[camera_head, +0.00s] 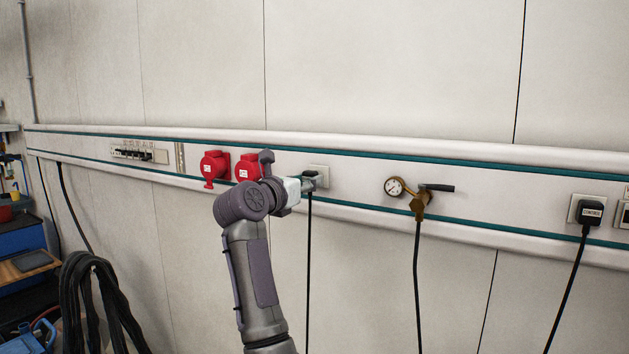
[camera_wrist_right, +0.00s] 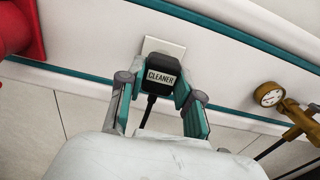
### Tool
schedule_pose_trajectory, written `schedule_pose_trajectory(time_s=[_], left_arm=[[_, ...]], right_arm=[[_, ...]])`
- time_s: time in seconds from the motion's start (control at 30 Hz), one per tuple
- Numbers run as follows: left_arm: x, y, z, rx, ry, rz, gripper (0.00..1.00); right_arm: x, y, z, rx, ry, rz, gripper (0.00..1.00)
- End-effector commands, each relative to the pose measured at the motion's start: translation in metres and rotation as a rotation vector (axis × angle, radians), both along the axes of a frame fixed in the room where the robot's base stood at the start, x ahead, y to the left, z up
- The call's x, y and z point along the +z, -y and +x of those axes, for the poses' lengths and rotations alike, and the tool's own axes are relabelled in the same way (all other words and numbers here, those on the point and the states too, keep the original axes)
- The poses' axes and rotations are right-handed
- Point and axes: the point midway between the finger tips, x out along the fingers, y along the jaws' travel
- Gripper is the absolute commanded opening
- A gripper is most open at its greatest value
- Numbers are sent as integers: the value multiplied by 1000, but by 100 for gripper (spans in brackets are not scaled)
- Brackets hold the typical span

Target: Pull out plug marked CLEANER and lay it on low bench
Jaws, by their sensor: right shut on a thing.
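The black plug with the white CLEANER label (camera_wrist_right: 160,77) sits at a white wall socket (camera_wrist_right: 164,46) in the right wrist view. Its black cable hangs down. My right gripper (camera_wrist_right: 155,80) is shut on the plug, with one teal-padded finger on each side of it. In the head view my right gripper (camera_head: 309,181) reaches the socket (camera_head: 319,172) on the wall rail, and the plug is mostly hidden by it. I cannot tell whether the plug is fully seated. My left gripper is not in view. No low bench can be made out.
Two red sockets (camera_head: 215,166) are just left of the gripper. A brass gauge valve (camera_head: 417,200) with a hose is to the right. Another labelled black plug (camera_head: 590,212) sits further right. Black cable coils (camera_head: 90,290) and a blue cabinet (camera_head: 22,240) are at left.

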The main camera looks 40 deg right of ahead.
Motion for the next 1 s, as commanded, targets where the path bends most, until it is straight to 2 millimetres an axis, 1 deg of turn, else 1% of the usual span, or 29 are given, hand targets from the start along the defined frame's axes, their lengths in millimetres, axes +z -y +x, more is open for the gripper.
schedule_pose_trajectory(time_s=[0.7,1.0], left_arm=[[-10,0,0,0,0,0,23],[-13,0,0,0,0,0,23]], right_arm=[[0,-29,-8,2,1,0,0],[0,-36,-10,1,1,0,0]])
